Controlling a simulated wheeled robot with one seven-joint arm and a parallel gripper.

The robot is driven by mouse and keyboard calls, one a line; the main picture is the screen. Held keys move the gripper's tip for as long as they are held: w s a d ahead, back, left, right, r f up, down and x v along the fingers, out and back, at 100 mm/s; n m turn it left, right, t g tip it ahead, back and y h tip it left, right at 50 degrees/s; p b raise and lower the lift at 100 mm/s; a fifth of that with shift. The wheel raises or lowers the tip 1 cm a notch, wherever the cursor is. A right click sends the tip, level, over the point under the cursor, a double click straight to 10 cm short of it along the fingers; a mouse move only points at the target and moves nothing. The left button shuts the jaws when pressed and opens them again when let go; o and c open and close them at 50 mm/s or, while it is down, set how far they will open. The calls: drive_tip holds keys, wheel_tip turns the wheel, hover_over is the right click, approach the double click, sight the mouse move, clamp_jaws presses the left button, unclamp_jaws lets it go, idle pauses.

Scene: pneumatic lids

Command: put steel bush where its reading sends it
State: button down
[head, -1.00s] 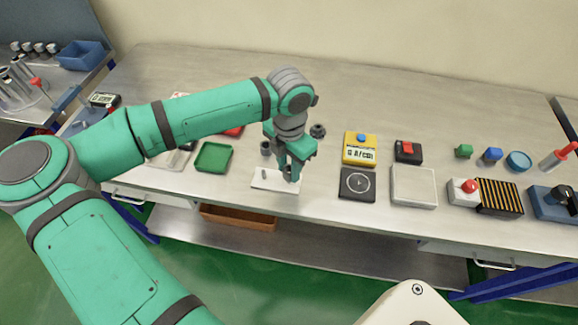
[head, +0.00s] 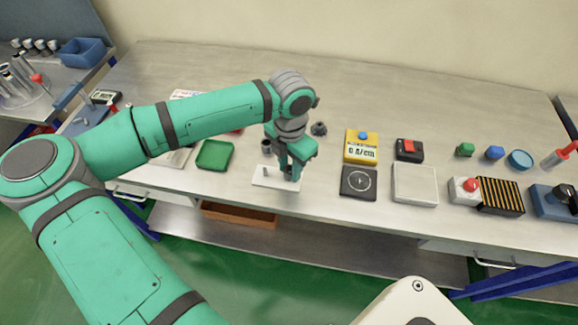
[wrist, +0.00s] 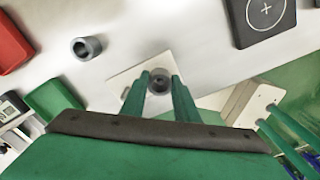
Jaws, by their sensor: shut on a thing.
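My gripper (head: 290,176) is over the right part of a small white plate (head: 262,182) near the bench's front edge. In the wrist view its two green fingers are closed on a dark grey ring-shaped bush (wrist: 159,82), seen from above with its hole showing. I cannot tell whether the bush touches the white plate. A second grey bush (wrist: 87,47) stands apart on the bench. The yellow meter (head: 361,146) has a blue button and a display ending in A/cm; a dark pad (head: 359,182) with a circle mark lies before it.
A green tray (head: 215,155) lies left of the white plate. A pale square tray (head: 415,184), a black box with a red switch (head: 409,150), a red-button box (head: 464,190) and a striped block (head: 499,196) are to the right. The back of the bench is clear.

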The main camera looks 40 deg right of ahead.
drive_tip(key=shift+f, duration=0.85)
idle(0.5)
drive_tip(key=c, duration=0.9)
unclamp_jaws()
drive_tip(key=shift+r, duration=3.5)
